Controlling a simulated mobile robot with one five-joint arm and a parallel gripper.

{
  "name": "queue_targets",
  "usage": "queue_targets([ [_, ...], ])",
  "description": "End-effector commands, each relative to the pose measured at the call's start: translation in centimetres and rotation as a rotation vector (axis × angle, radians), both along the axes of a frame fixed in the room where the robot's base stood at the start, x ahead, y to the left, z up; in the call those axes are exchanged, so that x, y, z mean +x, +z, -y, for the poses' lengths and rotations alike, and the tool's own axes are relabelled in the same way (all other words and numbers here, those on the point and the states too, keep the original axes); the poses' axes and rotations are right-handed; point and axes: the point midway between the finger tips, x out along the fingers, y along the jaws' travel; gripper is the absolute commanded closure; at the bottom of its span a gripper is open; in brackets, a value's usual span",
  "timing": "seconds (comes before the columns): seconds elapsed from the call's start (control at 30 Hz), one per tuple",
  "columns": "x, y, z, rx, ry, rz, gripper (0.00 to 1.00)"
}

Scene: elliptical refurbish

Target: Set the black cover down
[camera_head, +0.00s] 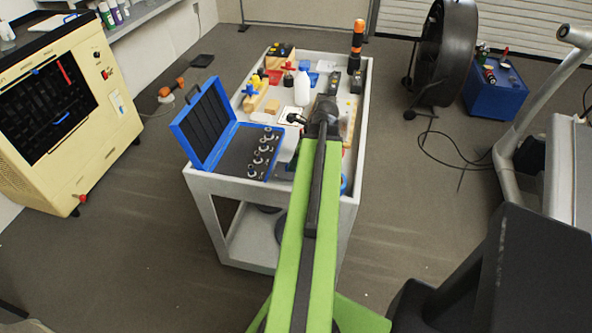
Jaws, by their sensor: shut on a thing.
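My gripper (323,113) is at the far end of my green arm, over the right-middle part of the grey cart. It is shut on a dark thing, which I take to be the black cover. Gripper and cover are both dark and small here, so their edges are hard to tell apart. My arm hides the near side of the hold. I cannot tell whether the cover touches the cart top.
The grey cart (210,181) is crowded. An open blue case (203,128) stands at its left front, with a white bottle (302,88) and an orange-topped black object (357,45) further back. A cream machine (105,150) stands left, a black fan (447,50) right. Floor beside the cart is mostly clear.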

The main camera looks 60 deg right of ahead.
Motion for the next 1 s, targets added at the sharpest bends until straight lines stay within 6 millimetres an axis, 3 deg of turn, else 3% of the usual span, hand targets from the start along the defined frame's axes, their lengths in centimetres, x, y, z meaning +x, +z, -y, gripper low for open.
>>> queue_targets([
  [0.2,0.0,-3.8,0.0,0.0,0.001,0.0,1.0],
  [0.57,0.1,-3.8,0.0,0.0,0.001,0.0,1.0],
  [0.6,0.1,-3.8,0.0,0.0,0.001,0.0,0.88],
  [0.77,0.1,-3.7,-0.1,0.0,0.002,0.0,0.68],
  [1.0,0.1,-3.7,-0.1,0.0,0.002,0.0,0.68],
])
